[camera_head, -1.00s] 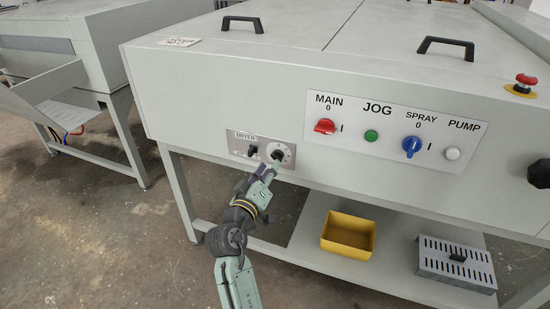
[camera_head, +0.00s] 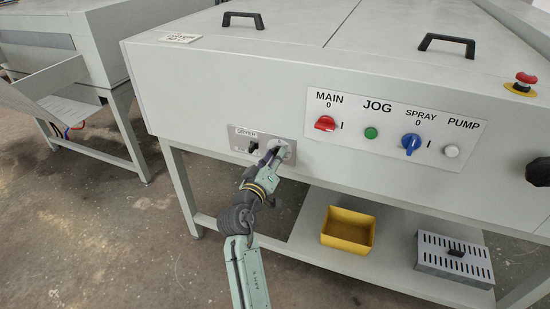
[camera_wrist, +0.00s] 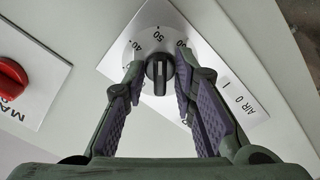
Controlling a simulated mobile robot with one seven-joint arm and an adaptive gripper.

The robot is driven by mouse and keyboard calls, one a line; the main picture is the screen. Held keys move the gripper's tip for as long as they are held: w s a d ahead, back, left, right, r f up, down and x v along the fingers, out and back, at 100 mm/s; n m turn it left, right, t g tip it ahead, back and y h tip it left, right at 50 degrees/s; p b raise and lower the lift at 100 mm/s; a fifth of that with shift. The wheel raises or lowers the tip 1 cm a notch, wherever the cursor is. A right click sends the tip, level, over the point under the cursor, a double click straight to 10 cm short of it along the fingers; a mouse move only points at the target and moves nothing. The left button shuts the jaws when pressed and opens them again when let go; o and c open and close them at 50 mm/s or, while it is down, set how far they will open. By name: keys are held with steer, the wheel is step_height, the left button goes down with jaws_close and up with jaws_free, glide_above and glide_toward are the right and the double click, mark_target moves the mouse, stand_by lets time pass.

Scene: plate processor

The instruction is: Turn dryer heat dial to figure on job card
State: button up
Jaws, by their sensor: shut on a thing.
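The dryer heat dial (camera_wrist: 158,76) is a black knob on a white scale plate in the wrist view. Figures 40, 50 and 60 show on the scale around its upper side. A pale line runs along the knob, roughly upright in the picture, its upper end near 50; which end is the pointer is hard to tell. My gripper (camera_wrist: 159,66) is shut on the knob, one finger on each side. In the head view, my gripper (camera_head: 277,150) covers most of the dial on the dryer panel (camera_head: 263,134). A small white card (camera_head: 181,38) lies on the machine's top; its print is too small to read.
A black dryer switch (camera_head: 253,146) sits just left of the dial. The red main switch (camera_head: 325,123) and green jog button (camera_head: 371,133) are to the right. A yellow bin (camera_head: 347,232) and slotted grey box (camera_head: 455,262) stand on the lower shelf.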

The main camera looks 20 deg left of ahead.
jaws_close()
steer(key=shift+n, duration=0.3)
steer(key=o, duration=0.6)
jaws_free()
steer(key=shift+d, duration=0.1)
steer(key=s, duration=1.2)
steer(key=shift+a, duration=0.3)
